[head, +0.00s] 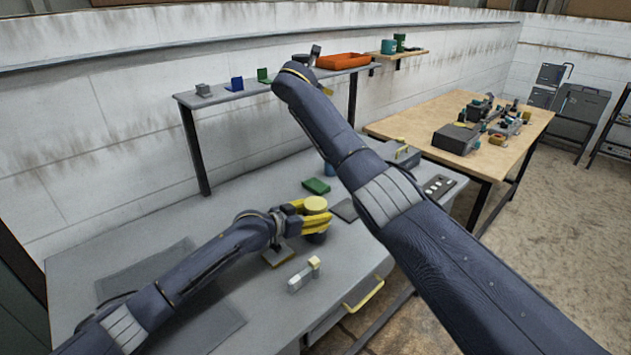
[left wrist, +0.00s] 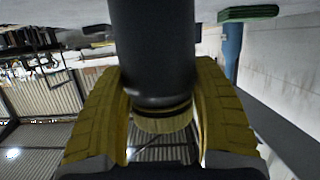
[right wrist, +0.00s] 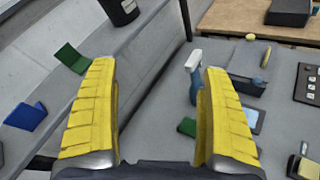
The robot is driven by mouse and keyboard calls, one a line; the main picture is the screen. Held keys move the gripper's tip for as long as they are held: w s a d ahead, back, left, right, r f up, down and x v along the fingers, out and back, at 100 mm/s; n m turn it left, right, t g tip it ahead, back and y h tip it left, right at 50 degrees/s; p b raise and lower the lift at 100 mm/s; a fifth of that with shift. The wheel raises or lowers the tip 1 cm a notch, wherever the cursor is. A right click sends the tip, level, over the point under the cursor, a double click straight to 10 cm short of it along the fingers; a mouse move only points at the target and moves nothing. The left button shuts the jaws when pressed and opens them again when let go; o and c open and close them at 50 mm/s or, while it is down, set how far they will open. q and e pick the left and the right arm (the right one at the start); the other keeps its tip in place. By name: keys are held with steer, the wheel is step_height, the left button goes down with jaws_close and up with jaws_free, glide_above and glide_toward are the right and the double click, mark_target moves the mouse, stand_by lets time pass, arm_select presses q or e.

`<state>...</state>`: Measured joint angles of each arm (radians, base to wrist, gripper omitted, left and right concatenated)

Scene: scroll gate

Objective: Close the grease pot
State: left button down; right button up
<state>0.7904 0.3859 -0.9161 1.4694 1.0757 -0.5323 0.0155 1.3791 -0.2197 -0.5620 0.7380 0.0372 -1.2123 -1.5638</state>
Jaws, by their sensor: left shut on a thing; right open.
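The grease pot (head: 316,238) is a dark round pot with a pale yellow lid (head: 315,204) at its top, over the grey workbench. My left gripper (head: 322,220) is shut on it, fingers on either side. In the left wrist view the dark pot body (left wrist: 150,50) fills the space between the yellow fingers, and the pale lid (left wrist: 163,123) shows at its end. I cannot tell whether the lid is fully seated. My right gripper (right wrist: 158,68) is open and empty, up by the wall shelf, far from the pot; the arm mostly hides it in the head view.
A clear and cream item (head: 304,275) and a green block (head: 317,186) lie on the workbench (head: 270,325). A spray bottle (right wrist: 193,75) and grey toolbox (right wrist: 250,62) stand farther right. The shelf holds a blue bracket (head: 237,84), green bracket (head: 264,75) and orange tray (head: 343,61).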

steer(key=s+d+f+n+g, duration=0.1)
steer(key=s+f+n+g, duration=0.15)
steer(key=f, duration=0.35)
steer(key=s+d+f+n+g, duration=0.1)
steer(key=s+f+g, duration=0.3)
steer(key=f, duration=0.2)
steer(key=n+g+y, duration=0.2)
steer(key=n+g, duration=0.5)
steer(key=n, duration=0.3)
glide_above(316, 203)
steer(key=w, duration=0.1)
steer(key=f, duration=0.8)
steer(key=shift+w+a, duration=0.15)
steer(key=shift+w, duration=0.05)
steer(key=shift+s+f+n+g, duration=0.35)
steer(key=shift+s+n+g, duration=0.3)
steer(key=shift+n, duration=0.3)
steer(key=shift+f, duration=4)
steer(key=shift+c, duration=0.2)
